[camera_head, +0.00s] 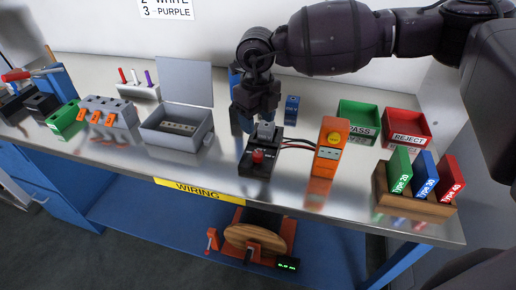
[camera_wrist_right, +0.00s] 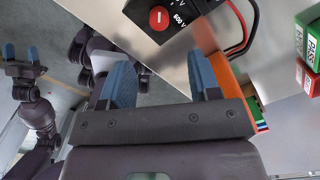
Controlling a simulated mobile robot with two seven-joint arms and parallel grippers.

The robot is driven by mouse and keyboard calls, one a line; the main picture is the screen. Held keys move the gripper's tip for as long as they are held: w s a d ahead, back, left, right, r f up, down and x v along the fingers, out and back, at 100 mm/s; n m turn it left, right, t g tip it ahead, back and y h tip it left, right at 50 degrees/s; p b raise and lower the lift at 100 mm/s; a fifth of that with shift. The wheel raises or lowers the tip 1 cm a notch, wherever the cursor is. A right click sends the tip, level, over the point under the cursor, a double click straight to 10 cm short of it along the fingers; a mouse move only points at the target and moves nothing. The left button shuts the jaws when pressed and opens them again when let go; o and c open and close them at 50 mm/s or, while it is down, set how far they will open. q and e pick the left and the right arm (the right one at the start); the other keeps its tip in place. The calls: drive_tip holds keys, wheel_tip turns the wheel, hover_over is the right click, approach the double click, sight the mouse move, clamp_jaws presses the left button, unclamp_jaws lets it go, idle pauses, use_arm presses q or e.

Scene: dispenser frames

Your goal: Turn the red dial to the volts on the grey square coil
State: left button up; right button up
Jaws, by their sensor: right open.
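The red dial (camera_head: 258,156) sits on a black box (camera_head: 262,168) near the bench's front edge. My left gripper (camera_wrist_right: 21,52) shows open and empty in the right wrist view.
Red and black wires join the box to an orange unit (camera_head: 333,135) on its right. A grey lidded case (camera_head: 165,139) stands left. Green (camera_head: 358,122) and red (camera_head: 407,127) bins and a wooden card holder (camera_head: 410,204) stand right. The bench front is mostly clear.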

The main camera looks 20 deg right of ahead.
sight(257, 153)
wheel_tip(257, 153, down, 9)
drive_tip(key=shift+s+r+b, duration=0.1)
drive_tip(key=shift+b, duration=0.55)
drive_tip(key=shift+f, duration=0.95)
use_arm(q)
drive_tip(key=shift+w+d+f, duration=0.2)
drive_tip(key=shift+w+f, duration=0.1)
use_arm(e)
drive_tip(key=shift+c, duration=0.3)
drive_tip(key=c, duration=0.9)
use_arm(q)
drive_tip(key=shift+s+a+f, duration=0.15)
drive_tip(key=shift+s+f, duration=0.15)
drive_tip(key=shift+s, duration=0.2)
